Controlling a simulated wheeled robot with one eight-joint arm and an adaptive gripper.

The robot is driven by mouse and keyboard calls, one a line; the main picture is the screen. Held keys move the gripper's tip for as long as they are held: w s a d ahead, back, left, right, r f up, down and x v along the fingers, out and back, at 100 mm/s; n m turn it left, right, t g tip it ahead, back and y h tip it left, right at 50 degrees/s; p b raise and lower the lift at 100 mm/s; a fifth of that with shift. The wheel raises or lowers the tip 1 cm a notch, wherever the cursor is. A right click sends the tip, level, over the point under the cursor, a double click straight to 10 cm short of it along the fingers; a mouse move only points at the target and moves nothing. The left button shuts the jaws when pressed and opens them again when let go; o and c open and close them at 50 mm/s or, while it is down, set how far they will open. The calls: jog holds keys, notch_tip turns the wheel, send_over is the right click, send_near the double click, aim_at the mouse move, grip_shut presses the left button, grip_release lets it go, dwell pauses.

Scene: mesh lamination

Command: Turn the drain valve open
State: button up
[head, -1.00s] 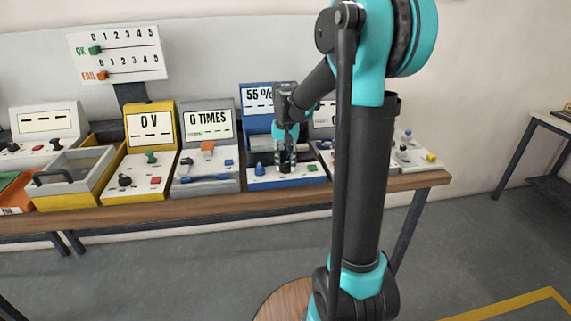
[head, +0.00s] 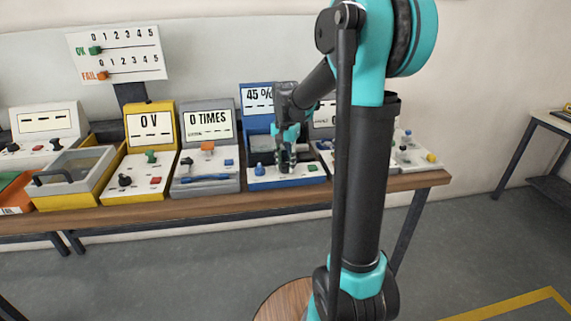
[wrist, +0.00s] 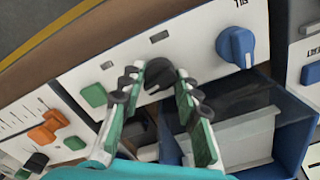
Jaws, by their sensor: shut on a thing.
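The fill-and-drain panel is the white-topped station with a blue back; its display (head: 258,95) reads 45 %. In the wrist view a black knob (wrist: 158,74), which seems to be the drain valve, stands on the white panel between my fingertips. My gripper (wrist: 162,82) is shut on this knob from both sides. In the head view my gripper (head: 286,161) points down at the panel, and the knob is hidden behind the fingers. A blue knob (wrist: 236,46) with a partly visible label, likely FILL, stands apart from my fingers; it also shows in the head view (head: 258,169).
A green button (wrist: 94,95) sits on the same panel beside my fingers. A blue-walled tank (wrist: 293,118) lies close to them. The grey 0 TIMES station (head: 207,125) stands to the left in the head view, with other stations along the bench.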

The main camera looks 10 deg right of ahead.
aim_at(286, 163)
jog(key=o, duration=1.2)
jog(key=shift+c, duration=0.2)
notch_tip(286, 163, up, 12)
jog(key=shift+f, duration=0.1)
